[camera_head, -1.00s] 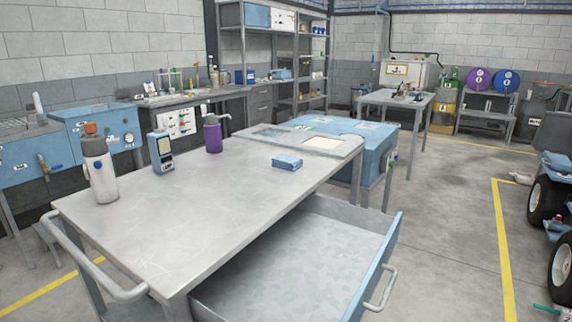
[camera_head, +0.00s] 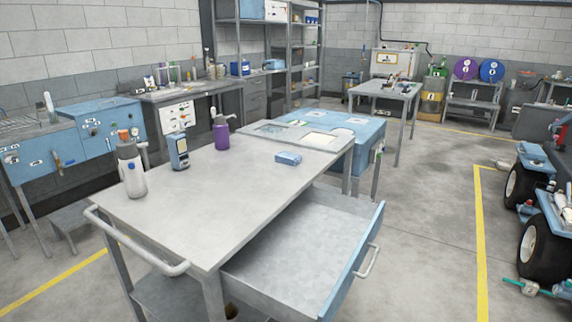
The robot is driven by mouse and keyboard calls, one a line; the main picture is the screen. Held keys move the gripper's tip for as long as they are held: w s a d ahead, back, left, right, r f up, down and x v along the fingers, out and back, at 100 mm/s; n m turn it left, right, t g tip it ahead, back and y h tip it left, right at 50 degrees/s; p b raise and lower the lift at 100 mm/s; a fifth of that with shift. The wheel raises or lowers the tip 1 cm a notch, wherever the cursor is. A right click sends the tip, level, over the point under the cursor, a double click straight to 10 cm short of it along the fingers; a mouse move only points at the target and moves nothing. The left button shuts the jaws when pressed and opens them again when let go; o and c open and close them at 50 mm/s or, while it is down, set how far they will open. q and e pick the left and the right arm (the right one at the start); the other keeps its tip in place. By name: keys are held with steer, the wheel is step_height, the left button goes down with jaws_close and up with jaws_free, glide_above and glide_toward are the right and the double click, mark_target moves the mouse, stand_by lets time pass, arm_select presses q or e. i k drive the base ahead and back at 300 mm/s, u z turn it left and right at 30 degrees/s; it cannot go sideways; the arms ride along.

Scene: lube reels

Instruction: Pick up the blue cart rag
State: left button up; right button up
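The blue cart rag (camera_head: 288,158) is a small folded light-blue cloth. It lies flat on the grey metal cart top (camera_head: 215,205), near the right edge and above the open drawer. Nothing covers it. Neither of my grippers shows in the head view.
On the cart stand a white bottle with an orange cap (camera_head: 131,168), a blue-grey handheld meter (camera_head: 179,152) and a purple pump bottle (camera_head: 221,134). An empty drawer (camera_head: 300,240) juts out at the cart's right. Open floor (camera_head: 420,230) lies right of it, before a wheeled machine (camera_head: 540,215).

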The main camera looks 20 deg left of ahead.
mark_target(284, 157)
steer(key=z, duration=0.75)
steer(key=i, duration=5.25)
steer(key=u, duration=4.6)
